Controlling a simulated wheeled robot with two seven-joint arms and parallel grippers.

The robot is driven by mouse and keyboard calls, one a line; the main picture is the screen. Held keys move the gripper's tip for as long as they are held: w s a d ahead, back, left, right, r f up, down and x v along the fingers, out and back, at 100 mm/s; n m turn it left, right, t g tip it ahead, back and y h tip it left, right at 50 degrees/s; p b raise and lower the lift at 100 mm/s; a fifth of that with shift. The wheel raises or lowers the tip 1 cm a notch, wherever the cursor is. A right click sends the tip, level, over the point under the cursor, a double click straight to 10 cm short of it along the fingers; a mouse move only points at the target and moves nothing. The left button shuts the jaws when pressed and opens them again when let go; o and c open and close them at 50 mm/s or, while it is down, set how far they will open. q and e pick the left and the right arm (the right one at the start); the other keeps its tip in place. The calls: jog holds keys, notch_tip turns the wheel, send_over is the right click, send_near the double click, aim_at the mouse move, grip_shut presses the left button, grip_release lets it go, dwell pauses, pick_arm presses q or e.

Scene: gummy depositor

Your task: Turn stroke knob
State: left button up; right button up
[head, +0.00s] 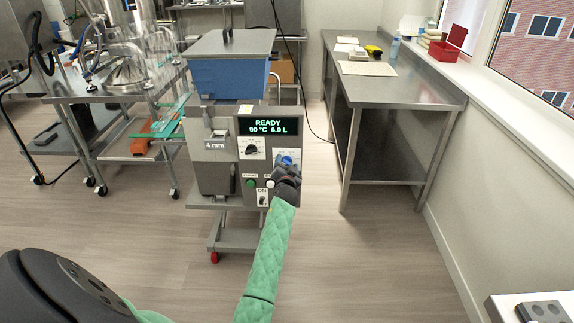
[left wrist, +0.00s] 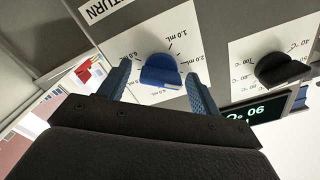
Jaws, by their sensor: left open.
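The blue stroke knob (left wrist: 160,72) sits on a white dial plate with mL marks, on the front panel of the grey depositor (head: 213,157). In the head view the knob (head: 288,160) is partly covered by my left gripper (head: 287,171), which is in front of the panel's right side. In the left wrist view my left gripper is open, with one blue finger on each side of the knob. Gaps show between the knob and both fingers. The depositor's display (head: 269,126) reads READY, 90 °C, 6.0 L. My right gripper is out of view.
A black temperature knob (left wrist: 283,68) is beside the stroke dial; it also shows in the head view (head: 252,148). Below are a green button (head: 250,183) and an ON switch (head: 262,198). A steel table (head: 400,90) stands at right; a cart (head: 110,90) stands at left.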

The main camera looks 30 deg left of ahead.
pick_arm(q)
jog(key=c, duration=1)
jog(key=shift+m, duration=0.3)
